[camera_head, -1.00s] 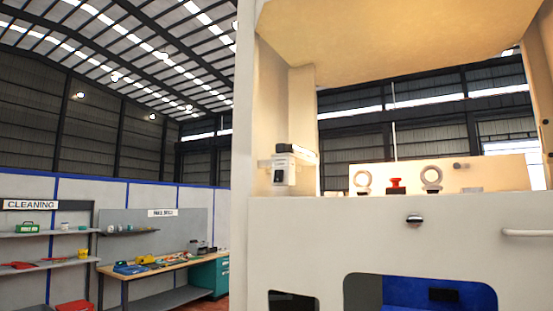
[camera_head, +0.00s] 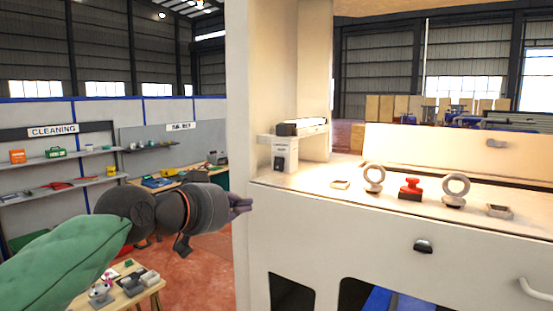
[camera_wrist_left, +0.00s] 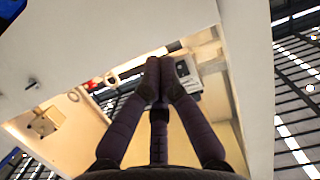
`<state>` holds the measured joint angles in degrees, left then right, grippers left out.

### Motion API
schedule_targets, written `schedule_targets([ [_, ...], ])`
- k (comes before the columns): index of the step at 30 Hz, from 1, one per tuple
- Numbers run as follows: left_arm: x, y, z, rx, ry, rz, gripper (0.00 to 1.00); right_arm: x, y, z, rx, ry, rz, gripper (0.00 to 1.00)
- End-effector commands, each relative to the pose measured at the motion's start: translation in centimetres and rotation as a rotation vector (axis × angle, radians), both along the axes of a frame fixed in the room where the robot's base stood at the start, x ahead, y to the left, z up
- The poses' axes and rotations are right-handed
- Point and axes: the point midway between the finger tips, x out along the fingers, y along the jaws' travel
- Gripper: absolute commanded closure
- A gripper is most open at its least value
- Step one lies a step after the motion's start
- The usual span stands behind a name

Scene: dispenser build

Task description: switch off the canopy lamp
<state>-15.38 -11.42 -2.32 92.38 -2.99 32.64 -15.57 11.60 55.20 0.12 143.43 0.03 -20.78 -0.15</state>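A small white box with a dark face (camera_head: 284,158) is fixed at the inner left side of the machine, below a white and black bar (camera_head: 300,127). I cannot tell for sure that it is the lamp's switch. Warm light falls on the counter and inner walls; the lamp itself does not show clearly.
The machine's pale left pillar (camera_head: 246,110) and front panel (camera_head: 340,230) stand close to my left gripper. A red knob (camera_head: 410,188) sits between two upright rings (camera_head: 374,178) on the counter. A workbench and shelves (camera_head: 60,160) stand behind at the left.

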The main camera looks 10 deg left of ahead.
Motion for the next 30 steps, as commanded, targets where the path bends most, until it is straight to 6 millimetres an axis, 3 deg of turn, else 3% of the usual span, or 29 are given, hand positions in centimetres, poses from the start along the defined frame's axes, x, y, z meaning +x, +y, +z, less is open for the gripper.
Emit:
schedule_targets([
  [1,-1.3,0.5,3.0,-0.002,-0.027,-0.001,1.0,0.0,0.0,1.2,0.0,0.001,0.0,0.6],
  [3,-2.7,1.1,5.2,-0.001,-0.055,-0.003,1.0,0.0,0.0,1.7,0.0,0.001,0.0,0.6],
  [7,-4.0,1.6,7.1,-0.001,-0.078,-0.005,1.0,0.0,0.0,2.1,0.0,0.001,0.0,0.6],
  [20,-3.8,1.5,7.0,-0.001,-0.079,-0.004,1.0,0.0,0.0,2.1,0.0,0.001,0.0,0.6],
  [30,0.9,-0.1,6.1,0.0,-0.076,-0.004,1.0,0.0,0.0,3.5,0.0,0.001,0.0,0.6],
])
